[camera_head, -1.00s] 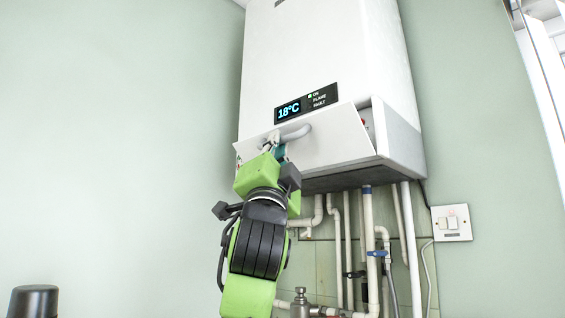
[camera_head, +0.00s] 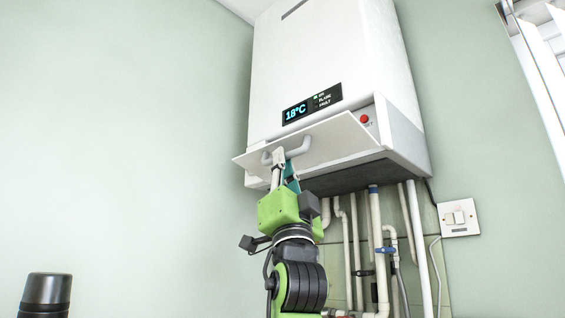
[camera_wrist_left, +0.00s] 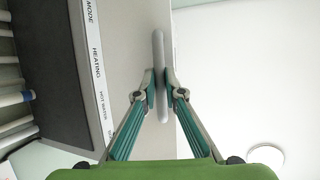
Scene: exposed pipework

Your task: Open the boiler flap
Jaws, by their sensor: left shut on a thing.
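The white boiler (camera_head: 330,60) hangs on the wall with a display reading 18°C. Its flap (camera_head: 325,143) is tilted outward at the top, hinged low, and stands partly open. A red button (camera_head: 364,118) shows in the gap behind the flap's right end. My left gripper (camera_head: 279,158) is shut on the flap's grey handle (camera_head: 298,150). In the left wrist view both fingers (camera_wrist_left: 161,92) pinch the handle bar (camera_wrist_left: 160,60) from its two sides. Beside it a label strip (camera_wrist_left: 97,70) with HEATING on it shows on the boiler. My right gripper is not in view.
Several pipes (camera_head: 376,240) run down below the boiler, some with blue valve levers. A white wall switch (camera_head: 459,217) is to their right. A dark cylinder (camera_head: 46,293) stands at bottom left. The wall left of the boiler is bare.

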